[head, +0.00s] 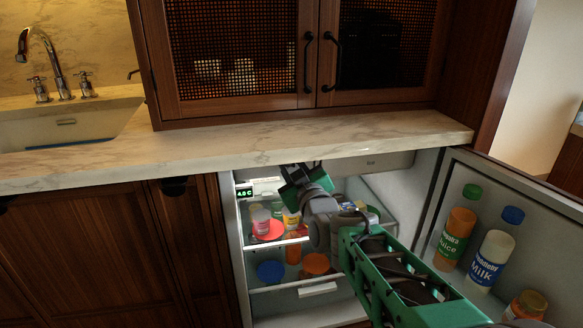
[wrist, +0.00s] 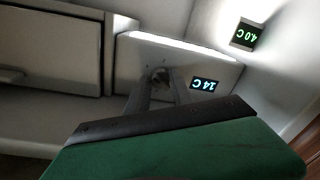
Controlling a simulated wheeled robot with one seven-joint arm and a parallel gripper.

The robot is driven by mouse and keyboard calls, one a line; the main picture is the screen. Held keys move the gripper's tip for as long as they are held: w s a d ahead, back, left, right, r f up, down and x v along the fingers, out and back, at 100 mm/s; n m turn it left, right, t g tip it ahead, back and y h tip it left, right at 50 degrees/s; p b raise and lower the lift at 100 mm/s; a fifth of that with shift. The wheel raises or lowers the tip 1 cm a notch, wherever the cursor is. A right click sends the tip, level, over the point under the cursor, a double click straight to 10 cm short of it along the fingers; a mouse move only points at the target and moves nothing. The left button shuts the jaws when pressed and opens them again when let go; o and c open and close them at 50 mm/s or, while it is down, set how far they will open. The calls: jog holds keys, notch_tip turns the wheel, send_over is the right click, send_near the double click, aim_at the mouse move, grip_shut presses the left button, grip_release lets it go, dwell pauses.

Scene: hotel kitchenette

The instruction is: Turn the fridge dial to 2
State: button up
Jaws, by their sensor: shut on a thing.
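The fridge (head: 233,250) stands open below the counter. My gripper (head: 284,172) reaches into its upper part in the head view. In the wrist view, the fingers of my gripper (wrist: 160,82) are shut on the fridge dial (wrist: 160,72), a small dark knob on a pale panel. The fingertips hide most of the dial, so its pointer and numbers cannot be read. A second green display (wrist: 244,35) reads about 4.0 C, turned in the picture.
The open fridge door (head: 447,200) is at the right with an orange juice bottle (head: 455,237) and a milk bottle (head: 490,258). Several jars and tubs stand on the glass shelves below my gripper. The marble counter (head: 240,145) overhangs the fridge.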

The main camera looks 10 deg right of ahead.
grip_shut()
jog(key=shift+f+m, duration=0.1)
jog(key=shift+m, duration=0.2)
jog(key=m+b, duration=0.3)
jog(key=m, duration=0.1)
jog(key=shift+a+f, duration=0.1)
jog(key=m+b, duration=0.1)
jog(key=m, duration=0.3)
jog(key=shift+t, duration=0.3)
jog(key=shift+m+h+b, duration=0.5)
jog(key=shift+m+b, duration=0.3)
jog(key=shift+m, duration=1.1)
jog(key=o, duration=0.8)
grip_release()
